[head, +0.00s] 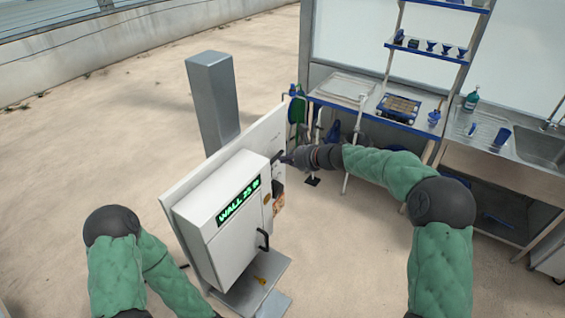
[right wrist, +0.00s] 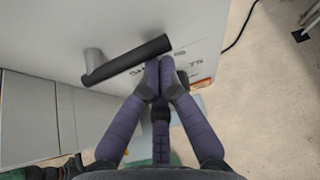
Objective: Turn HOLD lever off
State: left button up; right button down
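The white machine (head: 205,225) stands upright with a green display reading "WALL 75" on its box. In the right wrist view a lever with a black bar (right wrist: 125,61) and a grey pivot sticks out of its white face, tilted up to the right. I cannot read a HOLD label; printed text beside the bar is partly hidden. My right gripper (head: 286,158) is at the panel's right side; its fingers (right wrist: 159,72) are together, with tips close under the bar's right end. Whether they touch it I cannot tell. My left gripper is hidden; only its arm shows.
A black curved handle (head: 263,239) is on the machine's front, above a grey base plate (head: 256,290). A grey post (head: 213,100) stands behind it. A workbench (head: 385,112) and a sink (head: 540,145) are at the right. Open sandy floor lies at the left.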

notch_tip(320, 180, up, 5)
jog(key=s+n+t+h+b, duration=0.15)
jog(key=n+t+b, duration=0.4)
jog(key=b, duration=1.25)
notch_tip(320, 180, down, 3)
jog(key=w+d+b, duration=0.1)
jog(key=w+b, duration=0.1)
jog(key=b, duration=0.1)
jog(key=r+p+v, duration=0.1)
jog(key=v, duration=0.9)
jog(key=shift+w+d+h, duration=0.25)
jog(key=shift+w+h, duration=0.05)
jog(key=shift+h, duration=0.05)
jog(key=shift+r+n, duration=0.1)
jog(key=shift+n, duration=0.15)
